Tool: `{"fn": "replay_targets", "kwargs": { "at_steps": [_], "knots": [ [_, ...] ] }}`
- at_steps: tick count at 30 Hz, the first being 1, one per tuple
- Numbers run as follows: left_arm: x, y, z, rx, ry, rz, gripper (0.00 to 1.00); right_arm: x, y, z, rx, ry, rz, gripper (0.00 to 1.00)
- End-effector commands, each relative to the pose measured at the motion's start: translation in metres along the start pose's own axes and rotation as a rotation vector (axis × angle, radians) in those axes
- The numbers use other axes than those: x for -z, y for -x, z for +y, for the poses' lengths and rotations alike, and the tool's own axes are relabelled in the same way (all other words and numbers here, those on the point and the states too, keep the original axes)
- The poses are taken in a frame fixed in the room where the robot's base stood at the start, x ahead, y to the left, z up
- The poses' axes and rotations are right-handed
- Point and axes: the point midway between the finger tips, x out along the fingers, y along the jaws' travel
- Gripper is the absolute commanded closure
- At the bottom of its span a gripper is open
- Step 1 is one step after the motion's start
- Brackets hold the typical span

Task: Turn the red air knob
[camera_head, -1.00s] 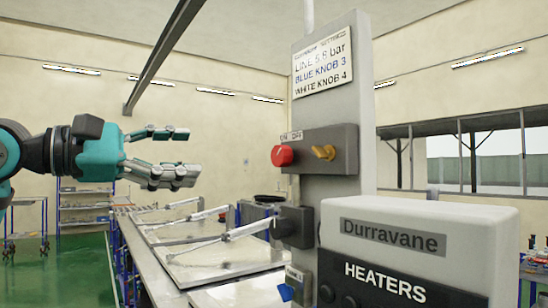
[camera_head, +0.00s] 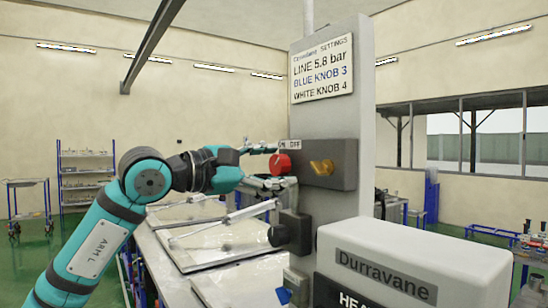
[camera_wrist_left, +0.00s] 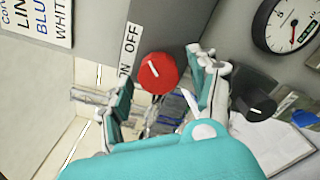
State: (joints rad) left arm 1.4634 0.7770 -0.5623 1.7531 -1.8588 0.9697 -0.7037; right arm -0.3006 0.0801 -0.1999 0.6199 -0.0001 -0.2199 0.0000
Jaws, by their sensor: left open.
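The red air knob (camera_head: 281,164) sticks out of the dark box on the grey post, just below the ON/OFF label. My left gripper (camera_head: 266,167) is at the knob, its fingers open and pointing at it from the left. In the left wrist view the red knob (camera_wrist_left: 157,73) shows a pale mark on its face and lies between the two spread fingertips (camera_wrist_left: 160,75). I cannot tell whether either finger touches it. My right gripper is not in view.
A sign (camera_head: 323,70) is above. A round gauge (camera_wrist_left: 290,25) and a black knob (camera_wrist_left: 255,108) are nearby. The Durravane heater box (camera_head: 420,250) stands in front at right.

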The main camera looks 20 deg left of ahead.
Motion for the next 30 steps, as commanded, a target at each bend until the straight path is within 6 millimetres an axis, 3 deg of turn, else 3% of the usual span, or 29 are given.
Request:
{"fn": "replay_targets", "kwargs": {
  "at_steps": [10, 23, 30],
  "knots": [
    [0.0004, -0.0043, -0.0005, 0.0, 0.0, 0.0, 0.38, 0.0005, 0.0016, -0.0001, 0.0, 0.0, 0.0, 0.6],
    [0.0003, -0.004, -0.0004, 0.001, 0.0, 0.0, 0.94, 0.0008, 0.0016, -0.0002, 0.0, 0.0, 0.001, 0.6],
    [0.0006, -0.004, -0.0012, 0.0, 0.022, 0.0, 0.94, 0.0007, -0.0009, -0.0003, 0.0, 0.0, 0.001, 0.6]
  ]
}}
